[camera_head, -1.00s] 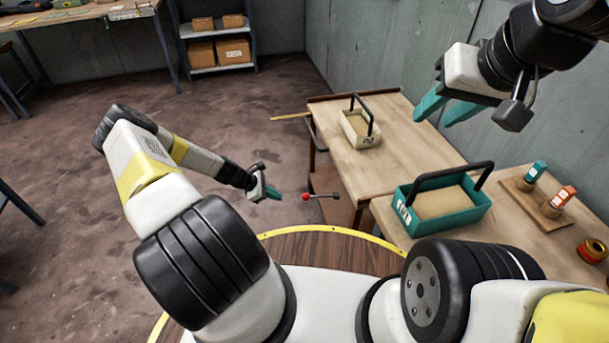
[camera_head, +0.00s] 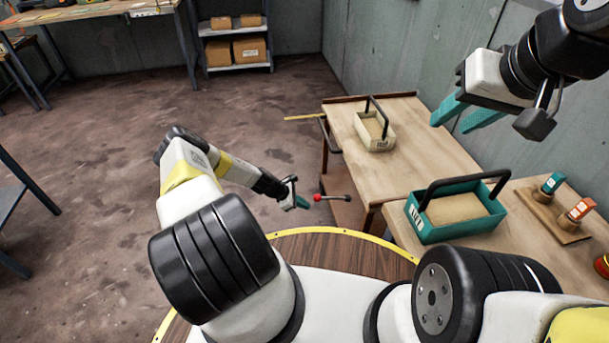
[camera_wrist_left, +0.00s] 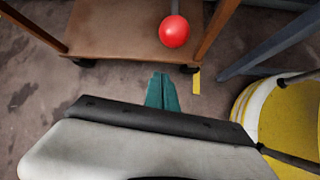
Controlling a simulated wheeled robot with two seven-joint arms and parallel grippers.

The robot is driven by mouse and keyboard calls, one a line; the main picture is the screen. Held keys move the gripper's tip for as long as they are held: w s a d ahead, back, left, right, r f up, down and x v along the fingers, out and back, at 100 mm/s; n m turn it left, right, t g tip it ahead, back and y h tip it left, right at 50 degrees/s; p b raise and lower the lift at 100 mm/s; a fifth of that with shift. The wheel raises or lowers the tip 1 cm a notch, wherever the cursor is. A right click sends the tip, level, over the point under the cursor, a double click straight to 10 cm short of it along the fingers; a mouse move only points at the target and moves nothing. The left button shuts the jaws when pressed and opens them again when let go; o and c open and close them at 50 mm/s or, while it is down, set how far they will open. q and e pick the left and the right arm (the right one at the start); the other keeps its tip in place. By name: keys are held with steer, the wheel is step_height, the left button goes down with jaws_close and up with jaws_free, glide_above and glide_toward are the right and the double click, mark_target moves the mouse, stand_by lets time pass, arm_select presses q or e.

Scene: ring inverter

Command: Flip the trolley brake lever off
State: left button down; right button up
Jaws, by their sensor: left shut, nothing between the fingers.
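The brake lever is a thin metal rod with a red ball (camera_head: 318,197) at its left end, beside the lower part of the wooden trolley (camera_head: 420,140). My left gripper (camera_head: 302,203) is just left of the red ball, with its teal fingers shut and nothing between them. In the left wrist view, the shut fingers (camera_wrist_left: 162,92) point toward the lower shelf, and the red ball (camera_wrist_left: 174,31) is beyond the tips and slightly right. I cannot tell whether they touch. My right gripper (camera_head: 468,117) is raised above the trolley top, its fingers apart and empty.
A cream tray with a black handle (camera_head: 377,140) stands on the trolley. A teal tray (camera_head: 413,226) stands on the nearer bench, with a teal and an orange item (camera_head: 580,211) on a wooden board to its right.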

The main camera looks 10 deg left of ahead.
arm_select(q)
steer(key=shift+d+r, duration=0.55)
steer(key=shift+r, duration=0.35)
steer(key=shift+d+r, duration=0.5)
steer(key=shift+r, duration=0.35)
steer(key=shift+r, duration=0.1)
